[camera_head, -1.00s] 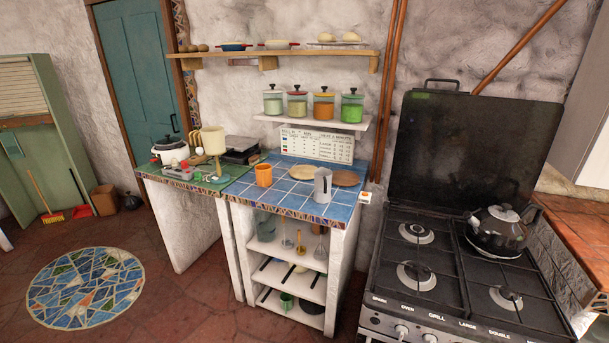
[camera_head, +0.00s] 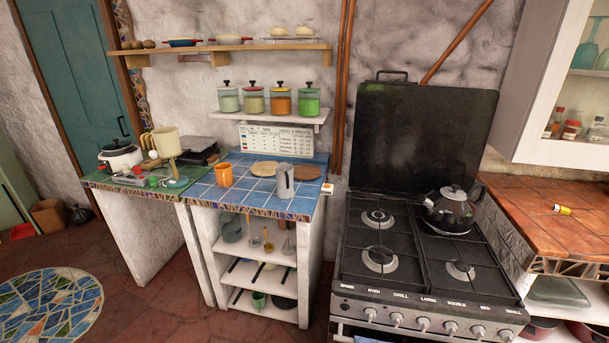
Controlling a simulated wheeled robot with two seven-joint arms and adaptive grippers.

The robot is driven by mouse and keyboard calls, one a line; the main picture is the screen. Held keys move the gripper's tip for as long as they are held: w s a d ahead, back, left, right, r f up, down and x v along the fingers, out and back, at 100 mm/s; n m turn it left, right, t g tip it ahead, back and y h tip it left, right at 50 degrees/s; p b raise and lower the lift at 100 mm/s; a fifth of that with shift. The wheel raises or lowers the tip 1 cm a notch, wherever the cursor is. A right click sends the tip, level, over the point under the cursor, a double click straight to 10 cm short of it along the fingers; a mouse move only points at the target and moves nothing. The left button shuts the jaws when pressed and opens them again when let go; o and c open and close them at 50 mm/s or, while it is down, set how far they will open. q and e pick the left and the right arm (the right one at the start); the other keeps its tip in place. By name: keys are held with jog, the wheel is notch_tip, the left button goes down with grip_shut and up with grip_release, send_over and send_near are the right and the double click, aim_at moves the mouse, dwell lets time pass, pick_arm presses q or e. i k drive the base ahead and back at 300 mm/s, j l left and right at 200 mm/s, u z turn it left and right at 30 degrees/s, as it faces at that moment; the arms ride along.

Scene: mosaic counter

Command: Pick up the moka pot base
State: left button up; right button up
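A grey metal pot (camera_head: 285,182) stands upright near the front of the blue tiled counter (camera_head: 258,203). It looks like a jug or part of a moka pot; I cannot tell whether it is the moka pot base. No other clear moka pot part shows at this distance. Neither of my grippers is in view.
An orange mug (camera_head: 224,175) stands left of the grey pot, and round boards (camera_head: 306,173) lie behind it. The stove (camera_head: 425,265) with a dark kettle (camera_head: 451,207) is to the right. A white cooker (camera_head: 121,155) stands at left. Floor lies open at lower left.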

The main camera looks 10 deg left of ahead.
aim_at(282, 193)
jog(key=i+j, duration=0.2)
jog(key=j, duration=0.15)
jog(key=i+j, duration=0.15)
jog(key=j, duration=0.2)
jog(key=i+j, duration=0.2)
jog(key=j, duration=0.15)
jog(key=i+j, duration=0.2)
jog(key=j, duration=0.15)
